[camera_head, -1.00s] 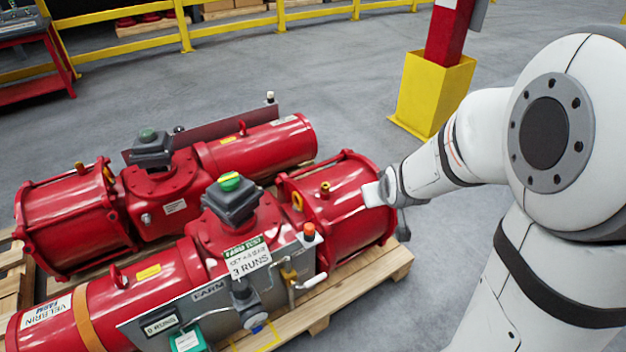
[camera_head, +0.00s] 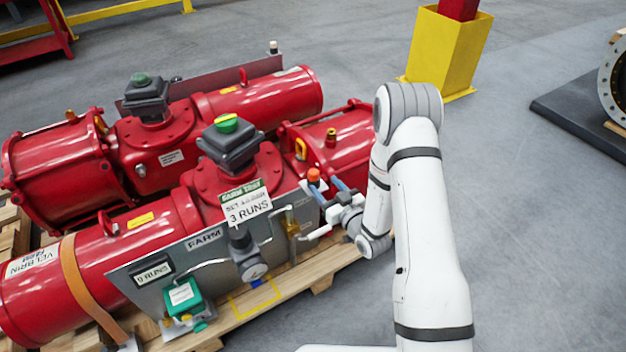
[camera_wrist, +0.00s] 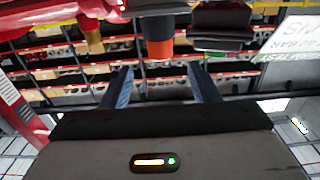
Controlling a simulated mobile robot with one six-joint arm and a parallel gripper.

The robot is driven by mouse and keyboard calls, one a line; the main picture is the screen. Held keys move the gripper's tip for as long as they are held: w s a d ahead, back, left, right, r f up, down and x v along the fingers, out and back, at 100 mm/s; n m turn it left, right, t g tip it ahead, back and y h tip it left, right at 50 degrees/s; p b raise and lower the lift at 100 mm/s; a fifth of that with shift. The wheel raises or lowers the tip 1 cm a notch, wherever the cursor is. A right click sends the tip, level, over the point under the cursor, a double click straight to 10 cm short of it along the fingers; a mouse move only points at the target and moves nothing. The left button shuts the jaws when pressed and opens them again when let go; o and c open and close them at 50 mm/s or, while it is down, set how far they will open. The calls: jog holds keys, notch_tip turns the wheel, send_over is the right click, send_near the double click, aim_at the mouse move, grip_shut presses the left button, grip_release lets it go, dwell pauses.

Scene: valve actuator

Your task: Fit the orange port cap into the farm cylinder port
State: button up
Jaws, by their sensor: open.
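The orange port cap (camera_head: 313,175) sits upright on a dark holder at the top right corner of the near grey FARM panel (camera_head: 205,258). My gripper (camera_head: 326,190) is just right of it, blue fingers parted and pointing at it. In the wrist view, which appears upside down, the cap (camera_wrist: 159,48) shows centred ahead of the gap between the open fingers (camera_wrist: 160,80), which are empty. A brass fitting (camera_head: 331,137) stands on the near red cylinder (camera_head: 345,150) behind the cap; I cannot tell whether it is the port.
A black box with a green-yellow knob (camera_head: 227,145) rises left of the cap. A white-handled pipe fitting (camera_head: 318,232) sits low beside my gripper. A second red actuator (camera_head: 60,170) lies behind. The floor at right is clear up to a dark platform (camera_head: 585,110).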

aim_at(316, 178)
jog(key=x, duration=0.7)
jog(key=shift+a+f+b, duration=0.15)
jog(key=shift+f+b, duration=0.1)
jog(key=shift+b, duration=0.15)
jog(key=c, duration=1)
